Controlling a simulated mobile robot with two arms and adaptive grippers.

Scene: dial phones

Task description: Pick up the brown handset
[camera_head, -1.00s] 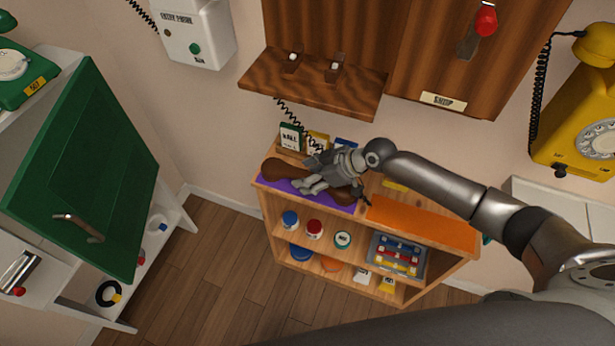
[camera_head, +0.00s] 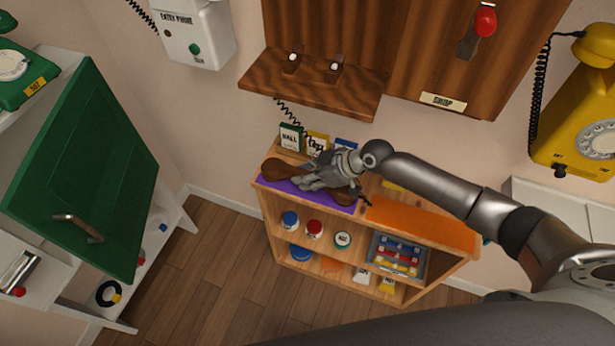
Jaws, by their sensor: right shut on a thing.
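The brown handset (camera_head: 276,170) lies along the purple mat (camera_head: 300,193) on top of the wooden shelf unit. My right gripper (camera_head: 305,184) is over the middle of the handset, shut on it from above. The gripper hides the handset's middle; its left end shows clearly and its right end partly. I cannot tell whether the handset is clear of the mat. A coiled black cord (camera_head: 293,115) runs from the wall-phone ledge down behind the gripper. My left gripper is not in view.
An orange mat (camera_head: 420,224) covers the right of the shelf top. Small boxes (camera_head: 291,138) stand behind the handset. The wooden ledge (camera_head: 310,88) with two cradle hooks juts out above. A yellow phone (camera_head: 578,110) hangs at right; a green cabinet door (camera_head: 85,165) stands at left.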

